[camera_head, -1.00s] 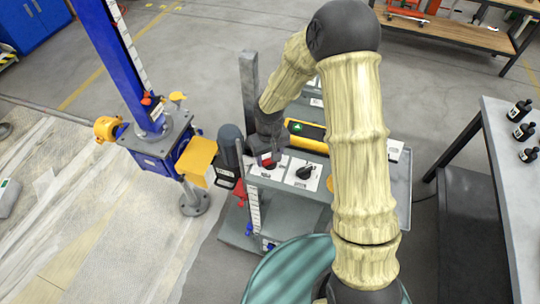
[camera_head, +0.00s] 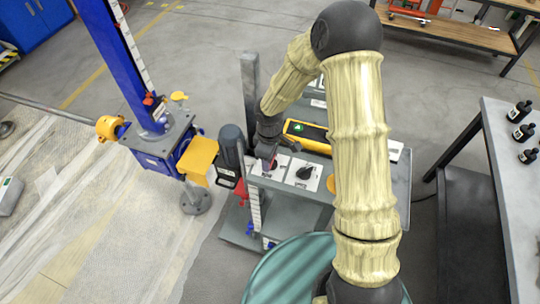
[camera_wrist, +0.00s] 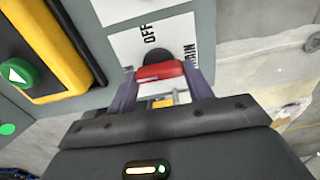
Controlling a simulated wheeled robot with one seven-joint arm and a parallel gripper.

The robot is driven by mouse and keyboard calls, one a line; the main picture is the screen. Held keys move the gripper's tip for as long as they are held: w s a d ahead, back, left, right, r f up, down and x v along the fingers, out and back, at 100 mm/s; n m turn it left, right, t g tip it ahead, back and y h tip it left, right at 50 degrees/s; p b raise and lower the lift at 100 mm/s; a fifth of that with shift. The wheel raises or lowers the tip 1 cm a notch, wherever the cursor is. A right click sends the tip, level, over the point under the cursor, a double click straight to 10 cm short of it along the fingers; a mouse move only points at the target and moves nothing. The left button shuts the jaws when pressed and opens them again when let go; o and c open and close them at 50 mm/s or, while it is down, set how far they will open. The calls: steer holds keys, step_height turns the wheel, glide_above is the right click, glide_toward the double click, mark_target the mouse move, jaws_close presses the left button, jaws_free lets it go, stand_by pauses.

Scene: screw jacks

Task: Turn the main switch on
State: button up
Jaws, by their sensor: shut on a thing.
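The main switch has a red handle (camera_wrist: 160,71) on a white plate (camera_wrist: 125,45) marked OFF and MAIN, seen in the wrist view. My gripper (camera_wrist: 161,75) is shut on the red handle, one finger at each end of it. The handle lies nearly level in this view, and a dark round base shows behind it. In the head view my gripper (camera_head: 267,160) is at the front left of the grey cart top, over the white plate. It hides most of the red handle there, and the handle's exact setting cannot be told.
A black rotary switch (camera_head: 305,173) on a white plate sits just right of the main switch. A yellow control box (camera_head: 307,135) with a green button lies behind. A blue screw jack (camera_head: 165,145) with yellow parts stands left. A table with bottles (camera_head: 518,165) stands right.

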steer(key=shift+w+a+r, duration=0.1)
stand_by(0.4)
steer(key=o, duration=1)
step_height(320, 180, up, 17)
steer(key=shift+r+b, duration=0.15)
steer(key=shift+b, duration=0.85)
